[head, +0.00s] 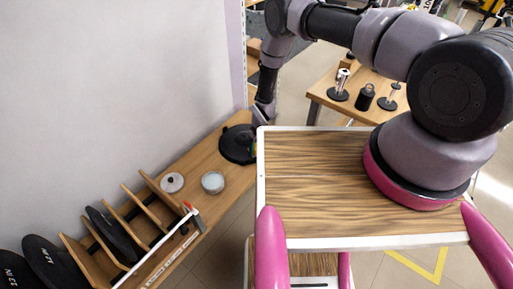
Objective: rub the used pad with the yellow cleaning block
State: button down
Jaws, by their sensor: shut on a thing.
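A black round pad (236,146) lies flat at the far end of the narrow wooden bench, by the wall. My gripper (261,116) points down at the right edge of this pad, small and dark in the head view. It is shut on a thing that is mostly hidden. No yellow block shows clearly, so I cannot make out its shape or whether it touches the pad. More black discs stand in a wooden rack (128,222) at the near end of the bench.
Two small round pale containers (212,182) (172,182) stand on the bench between rack and pad. My wood-topped base lies right of the bench. A wall (110,80) closes the left side. Another wooden table (330,98) with several dark metal items stands behind.

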jog(key=shift+r, duration=0.1)
jog(key=shift+s+d+r, duration=0.15)
jog(key=shift+d+r, duration=0.05)
jog(key=shift+r, duration=0.75)
jog(key=shift+s+d+r, duration=0.15)
jog(key=shift+d+r, duration=0.05)
jog(key=shift+r, duration=0.7)
jog(key=shift+s+d+r, duration=0.15)
jog(key=shift+d+r, duration=0.05)
jog(key=shift+r, duration=0.75)
jog(key=shift+r, duration=0.15)
jog(key=shift+s+d+r, duration=0.15)
jog(key=shift+d+r, duration=0.05)
jog(key=shift+r, duration=0.5)
jog(key=shift+s+d+r, duration=0.1)
jog(key=shift+d+r, duration=0.05)
jog(key=shift+r, duration=0.5)
jog(key=shift+f, duration=0.1)
jog(key=shift+w+a+f, duration=0.2)
jog(key=shift+a+f, duration=0.05)
jog(key=shift+f, duration=0.95)
jog(key=shift+w+a+f, duration=0.2)
jog(key=shift+a+f, duration=0.05)
jog(key=shift+f, duration=0.9)
jog(key=shift+w+a+f, duration=0.2)
jog(key=shift+a+f, duration=0.05)
jog(key=shift+f, duration=0.95)
jog(key=shift+w+a+f, duration=0.1)
jog(key=shift+a+f, duration=0.1)
jog(key=shift+f, duration=0.65)
